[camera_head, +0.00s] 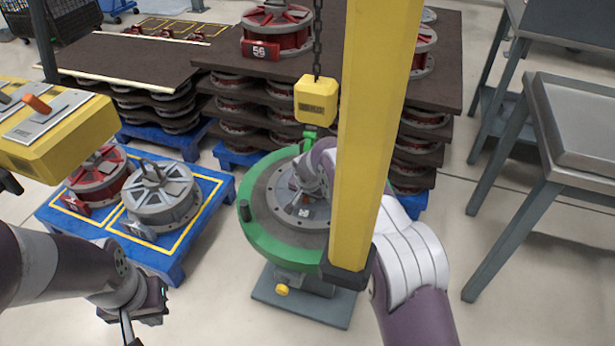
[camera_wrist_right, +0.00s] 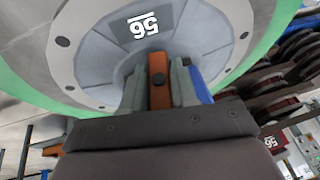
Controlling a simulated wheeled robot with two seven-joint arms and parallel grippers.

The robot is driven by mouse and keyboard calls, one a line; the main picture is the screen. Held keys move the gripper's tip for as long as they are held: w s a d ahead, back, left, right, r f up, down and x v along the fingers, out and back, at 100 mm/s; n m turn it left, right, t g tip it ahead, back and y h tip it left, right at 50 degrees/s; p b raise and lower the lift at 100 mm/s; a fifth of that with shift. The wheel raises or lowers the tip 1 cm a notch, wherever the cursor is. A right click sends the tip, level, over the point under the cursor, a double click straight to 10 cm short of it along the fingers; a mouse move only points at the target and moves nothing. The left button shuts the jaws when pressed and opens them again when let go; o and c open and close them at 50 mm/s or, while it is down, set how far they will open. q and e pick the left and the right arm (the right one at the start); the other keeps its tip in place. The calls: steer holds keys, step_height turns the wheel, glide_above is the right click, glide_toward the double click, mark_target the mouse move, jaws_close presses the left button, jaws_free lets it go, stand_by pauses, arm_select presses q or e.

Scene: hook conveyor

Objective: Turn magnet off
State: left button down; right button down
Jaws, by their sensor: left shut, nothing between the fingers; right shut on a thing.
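A round grey disc marked 56 with a green rim (camera_head: 262,238) sits on a stand below the chain hoist. My right gripper (camera_head: 305,195) is over the disc's middle, partly hidden by my arm. In the right wrist view the gripper (camera_wrist_right: 162,90) is shut on an orange handle (camera_wrist_right: 158,72) in front of the grey disc (camera_wrist_right: 100,50). Whether this handle is the magnet's lever I cannot tell. My left gripper (camera_head: 128,328) is shut and empty at the lower left, above the floor. Another orange lever (camera_head: 37,103) stands on a grey plate on a yellow box (camera_head: 75,130) at the left edge.
A yellow hoist block (camera_head: 316,98) hangs on a chain with a green hook. A yellow post (camera_head: 375,130) stands close to my right arm. A blue pallet (camera_head: 150,255) holds a red wheel and a grey wheel. A grey table (camera_head: 580,130) stands at right.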

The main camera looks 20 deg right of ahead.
steer(key=shift+w+f+h+b, duration=0.1)
steer(key=shift+f+h+b, duration=0.05)
steer(key=shift+h+b, duration=0.3)
steer(key=shift+g+h+b, duration=0.35)
steer(key=shift+g+b, duration=0.05)
steer(key=shift+b, duration=0.05)
steer(key=c, duration=1)
jaws_free()
steer(key=shift+o, duration=0.2)
